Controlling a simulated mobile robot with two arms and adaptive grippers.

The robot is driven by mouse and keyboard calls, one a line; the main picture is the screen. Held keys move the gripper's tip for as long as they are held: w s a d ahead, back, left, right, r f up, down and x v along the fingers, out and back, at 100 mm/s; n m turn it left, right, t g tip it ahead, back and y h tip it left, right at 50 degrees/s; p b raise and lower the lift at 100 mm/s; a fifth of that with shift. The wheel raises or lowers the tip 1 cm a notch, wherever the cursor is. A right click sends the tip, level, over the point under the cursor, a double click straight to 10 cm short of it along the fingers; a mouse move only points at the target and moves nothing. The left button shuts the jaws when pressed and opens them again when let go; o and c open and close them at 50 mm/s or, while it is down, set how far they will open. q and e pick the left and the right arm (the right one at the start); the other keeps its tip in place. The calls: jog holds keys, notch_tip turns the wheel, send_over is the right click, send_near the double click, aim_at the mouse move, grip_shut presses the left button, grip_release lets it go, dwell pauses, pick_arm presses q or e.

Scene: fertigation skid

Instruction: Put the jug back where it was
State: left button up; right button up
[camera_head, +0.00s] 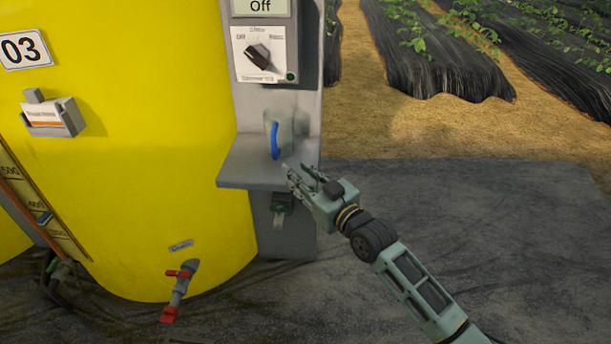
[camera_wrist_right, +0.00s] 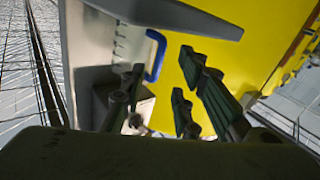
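The jug (camera_head: 279,133) is a small translucent grey vessel with a blue handle. It stands upright on the grey shelf (camera_head: 240,170) of the control post, beside the yellow tank. My right gripper (camera_head: 301,172) is in front of the shelf's right front edge, below the jug, with its fingers apart and nothing between them. In the right wrist view the jug (camera_wrist_right: 128,45) and its blue handle lie beyond the open fingers (camera_wrist_right: 160,88), apart from them. My left gripper is not in view.
A panel with a black rotary switch (camera_head: 258,56) sits above the shelf. The yellow tank (camera_head: 130,190) fills the left, with a red-handled drain valve (camera_head: 179,290) low down. The dark ground mat (camera_head: 480,220) is clear at right.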

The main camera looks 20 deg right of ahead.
jog(key=s+f+m+g+h, duration=0.1)
jog(key=s+f+g, duration=0.2)
jog(key=s+f, duration=0.5)
jog(key=s+f+g+h, duration=0.1)
jog(key=s+f+g, duration=0.3)
jog(key=f, duration=0.7)
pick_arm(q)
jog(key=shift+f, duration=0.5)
pick_arm(e)
jog(key=s+f+g+h, duration=0.1)
jog(key=s+f+g, duration=0.1)
jog(key=s+f, duration=0.3)
jog(key=s+d+f+m+g+h, duration=0.1)
jog(key=s+f, duration=0.4)
jog(key=s, duration=0.7)
jog(key=s+d+f+m+g+h, duration=0.1)
jog(key=s+f+g, duration=0.3)
jog(key=s, duration=0.4)
jog(key=shift+s+f+h, duration=0.15)
jog(key=shift+f+h, duration=0.15)
jog(key=shift+f, duration=0.6)
jog(key=shift+a, duration=0.1)
